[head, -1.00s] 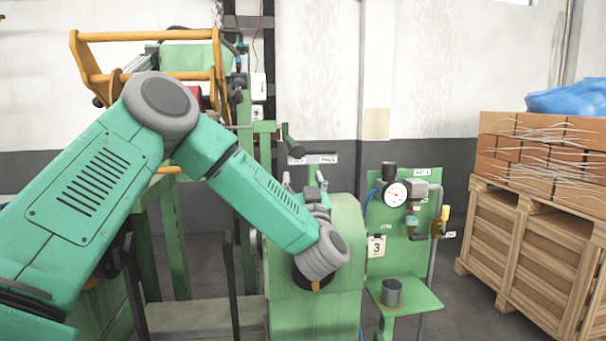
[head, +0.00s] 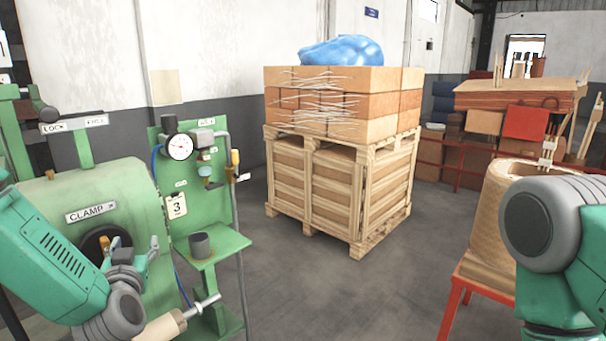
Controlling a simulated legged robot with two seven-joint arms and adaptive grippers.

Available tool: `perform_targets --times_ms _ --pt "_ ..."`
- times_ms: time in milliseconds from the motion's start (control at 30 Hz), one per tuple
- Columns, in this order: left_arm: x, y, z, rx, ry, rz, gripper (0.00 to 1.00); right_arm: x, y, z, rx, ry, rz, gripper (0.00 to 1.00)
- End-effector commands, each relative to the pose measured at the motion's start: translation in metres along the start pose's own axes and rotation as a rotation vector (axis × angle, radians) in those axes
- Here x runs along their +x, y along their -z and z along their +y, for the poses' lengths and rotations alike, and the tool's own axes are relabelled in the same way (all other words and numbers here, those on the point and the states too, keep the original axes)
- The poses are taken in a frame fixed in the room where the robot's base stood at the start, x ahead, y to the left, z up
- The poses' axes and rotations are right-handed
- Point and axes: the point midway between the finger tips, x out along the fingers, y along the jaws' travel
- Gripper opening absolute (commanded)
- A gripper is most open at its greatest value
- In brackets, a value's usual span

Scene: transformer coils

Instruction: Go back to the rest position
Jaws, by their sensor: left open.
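My left arm reaches in from the lower left, its green forearm in front of the green clamp machine (head: 85,190). My left gripper (head: 138,252) is partly seen beyond the grey wrist, in front of the machine's dark round opening. It is open, and I see nothing held in it. My right arm shows at the right edge as a grey joint and green link, in front of a tan wound coil (head: 496,215). I cannot make out the right gripper.
A wooden handle (head: 163,327) on a metal rod lies close to the left wrist. A gauge panel (head: 170,170) with a shelf and grey cup (head: 200,245) stands beside it. A crate (head: 335,185) bears boxes. The coil sits on a red stand (head: 470,285). The middle floor is clear.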

Motion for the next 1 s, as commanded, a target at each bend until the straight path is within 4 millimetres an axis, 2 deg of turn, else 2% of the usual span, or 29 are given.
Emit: perform_targets --times_ms 33,167,233,367,400,467,500,600,733,833,900,1000 --pt "-0.015 -0.040 0.016 0.013 -0.067 -0.074 0.52 0.011 -0.001 0.000 0.000 0.000 0.000 0.38" --pt "-0.059 -0.125 0.044 0.027 -0.215 -0.283 0.52 0.025 -0.001 0.000 0.000 0.000 0.000 0.38" --pt "-0.088 -0.170 0.053 0.038 -0.281 -0.403 0.52 0.033 -0.002 0.000 0.000 0.000 0.000 0.38" --pt "-0.151 -0.247 0.060 0.063 -0.377 -0.641 0.52 0.047 -0.002 0.000 0.000 0.000 0.000 0.38" --pt "-0.173 -0.270 0.059 0.073 -0.400 -0.719 0.52 0.052 -0.003 0.000 0.000 0.000 0.000 0.38" --pt "-0.207 -0.301 0.054 0.089 -0.426 -0.838 0.52 0.059 -0.003 -0.001 0.000 0.000 0.001 0.38" --pt "-0.230 -0.320 0.050 0.103 -0.439 -0.916 0.52 0.063 -0.003 -0.001 0.000 0.000 0.001 0.38" --pt "-0.286 -0.358 0.033 0.139 -0.455 -1.106 0.52 0.073 -0.004 -0.001 0.000 0.000 0.001 0.38" --pt "-0.344 -0.387 0.009 0.183 -0.447 -1.301 0.52 0.083 -0.004 -0.001 0.000 0.000 0.001 0.38" --pt "-0.371 -0.397 -0.004 0.207 -0.433 -1.394 0.52 0.087 -0.004 -0.001 0.000 0.000 0.001 0.38" --pt "-0.381 -0.400 -0.010 0.218 -0.428 -1.431 0.52 0.088 -0.004 -0.001 0.000 0.000 0.001 0.38" --pt "-0.387 -0.401 -0.013 0.221 -0.423 -1.450 0.52 0.088 -0.004 -0.001 0.000 0.000 0.001 0.38"
